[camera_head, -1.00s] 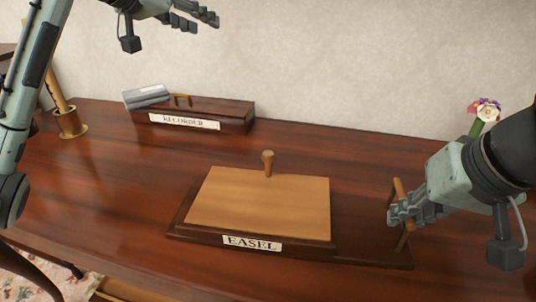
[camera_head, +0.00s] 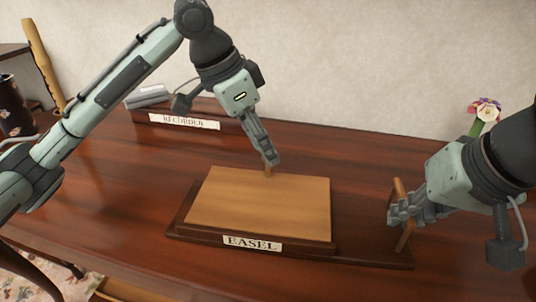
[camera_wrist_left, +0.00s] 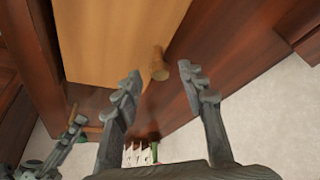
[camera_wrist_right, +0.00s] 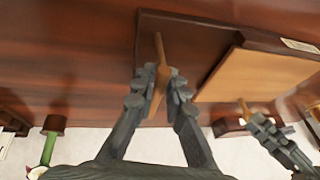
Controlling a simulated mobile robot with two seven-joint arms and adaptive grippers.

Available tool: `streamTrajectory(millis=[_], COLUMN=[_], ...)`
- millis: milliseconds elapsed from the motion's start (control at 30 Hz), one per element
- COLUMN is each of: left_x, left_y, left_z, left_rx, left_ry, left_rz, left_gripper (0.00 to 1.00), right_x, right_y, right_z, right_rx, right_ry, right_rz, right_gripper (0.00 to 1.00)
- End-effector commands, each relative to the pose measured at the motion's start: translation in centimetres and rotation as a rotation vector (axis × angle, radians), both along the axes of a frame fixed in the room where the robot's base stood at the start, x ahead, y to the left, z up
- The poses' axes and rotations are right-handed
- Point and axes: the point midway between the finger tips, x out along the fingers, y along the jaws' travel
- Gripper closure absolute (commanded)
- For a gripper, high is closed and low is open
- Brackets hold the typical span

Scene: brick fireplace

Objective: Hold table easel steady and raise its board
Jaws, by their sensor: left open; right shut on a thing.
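The table easel has a dark wooden base (camera_head: 370,252) with an EASEL label and a tan board (camera_head: 262,205) lying flat on it. A wooden knob (camera_wrist_left: 159,64) stands at the board's far edge. My left gripper (camera_head: 270,160) is open at the knob; in the left wrist view the knob is between and just ahead of the open fingers (camera_wrist_left: 160,75). My right gripper (camera_head: 396,213) is shut on the wooden handle (camera_head: 400,190) at the base's right end. The handle also shows between the fingers in the right wrist view (camera_wrist_right: 160,50).
A dark RECORDER box (camera_head: 185,122) with a grey thing (camera_head: 148,96) on it stands at the back left, partly behind my left arm. A flower in a green holder (camera_head: 481,120) is at the back right. Table space is clear around the easel.

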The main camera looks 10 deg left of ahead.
Motion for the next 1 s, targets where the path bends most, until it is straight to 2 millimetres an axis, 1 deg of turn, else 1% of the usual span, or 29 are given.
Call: streamTrajectory(millis=[33,200,333,567,667,900,1000], left_x=[0.1,0.6,0.8,0.8,0.8,0.8,0.8], left_y=[-0.3,-0.8,-1.0,-1.0,-1.0,-1.0,-1.0], left_z=[-0.8,-2.5,-2.9,-3.0,-3.0,-2.9,-2.9], left_rx=[0.001,-0.001,-0.001,-0.001,-0.001,0.000,0.000], left_ry=[0.004,0.001,-0.001,0.000,0.000,-0.001,-0.001], left_rz=[-0.001,0.001,0.000,0.001,0.001,0.001,0.001], left_gripper=[0.59,0.59,0.59,0.59,0.69,0.99,1.00], right_x=[0.0,0.0,0.0,0.0,0.0,0.0,0.0], right_y=[0.0,0.0,0.0,0.0,0.0,0.0,0.0], right_z=[0.1,0.1,0.1,0.1,0.1,0.1,0.1], right_rx=[0.001,0.001,0.001,0.001,0.001,0.001,0.001], right_ry=[-0.001,-0.002,-0.002,-0.002,-0.002,-0.002,-0.002], right_rz=[0.000,0.000,0.000,0.000,0.000,0.000,0.000], right_gripper=[1.00,1.00,1.00,1.00,1.00,1.00,1.00])
